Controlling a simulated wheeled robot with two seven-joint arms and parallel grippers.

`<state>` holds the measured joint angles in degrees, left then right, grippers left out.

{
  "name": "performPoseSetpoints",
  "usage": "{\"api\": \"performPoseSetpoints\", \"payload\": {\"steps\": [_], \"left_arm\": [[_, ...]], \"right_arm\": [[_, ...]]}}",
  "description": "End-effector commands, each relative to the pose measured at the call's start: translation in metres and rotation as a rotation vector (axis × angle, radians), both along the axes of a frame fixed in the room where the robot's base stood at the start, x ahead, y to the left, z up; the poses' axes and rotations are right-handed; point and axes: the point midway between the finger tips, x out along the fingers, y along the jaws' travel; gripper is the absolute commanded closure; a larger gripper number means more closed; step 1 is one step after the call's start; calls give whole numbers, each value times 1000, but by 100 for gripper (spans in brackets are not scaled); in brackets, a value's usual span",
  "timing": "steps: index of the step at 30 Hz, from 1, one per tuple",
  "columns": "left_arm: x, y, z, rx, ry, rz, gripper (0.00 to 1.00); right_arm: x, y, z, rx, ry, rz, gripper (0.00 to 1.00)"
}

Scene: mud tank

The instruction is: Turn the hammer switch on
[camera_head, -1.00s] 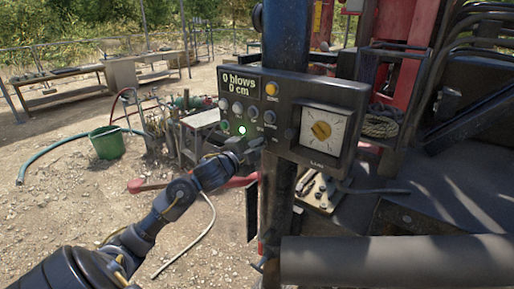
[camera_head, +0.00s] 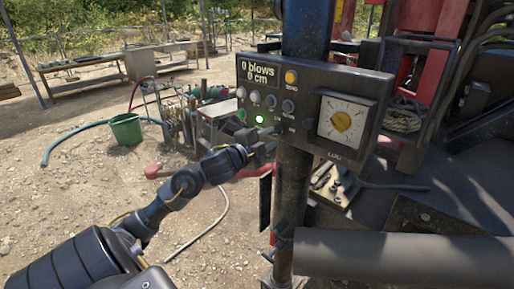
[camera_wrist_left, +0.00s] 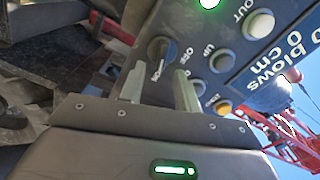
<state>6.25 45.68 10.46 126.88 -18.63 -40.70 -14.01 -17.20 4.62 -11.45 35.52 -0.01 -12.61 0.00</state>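The dark control panel (camera_head: 300,75) has a display reading "0 blows 0 cm", several round buttons and a lit green lamp (camera_head: 259,119). In the head view my gripper hides or crowds that part of the panel. My left gripper (camera_head: 265,143) is at the panel's lower edge. In the wrist view its two fingers (camera_wrist_left: 159,80) are apart and empty, with the switch just beyond and between the tips.
The panel hangs on a dark vertical post (camera_head: 290,195). A green bucket (camera_head: 126,129) and work benches (camera_head: 85,72) stand on open gravel at left.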

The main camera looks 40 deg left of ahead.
Motion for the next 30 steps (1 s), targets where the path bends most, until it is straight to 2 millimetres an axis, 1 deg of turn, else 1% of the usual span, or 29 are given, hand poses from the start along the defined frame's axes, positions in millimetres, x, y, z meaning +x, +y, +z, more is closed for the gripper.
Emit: {"api": "performPoseSetpoints", "payload": {"steps": [1,3,6,9,12,18,30], "left_arm": [[-12,0,-5,6,3,0,67],[-27,-1,-5,7,4,-2,67],[-45,-1,-4,5,4,0,67],[-60,-1,-3,4,3,0,67],[-69,-1,-2,2,2,0,67],[-77,-2,0,1,1,0,67],[-77,-2,0,0,1,0,67]], "right_arm": [[0,0,-6,0,0,0,100],[0,0,-10,0,0,0,100],[0,0,-13,0,0,0,100],[0,1,-15,1,0,0,100],[0,1,-17,1,0,-1,100],[0,1,-17,1,-1,-1,100],[0,1,-17,1,-1,-1,100]]}}
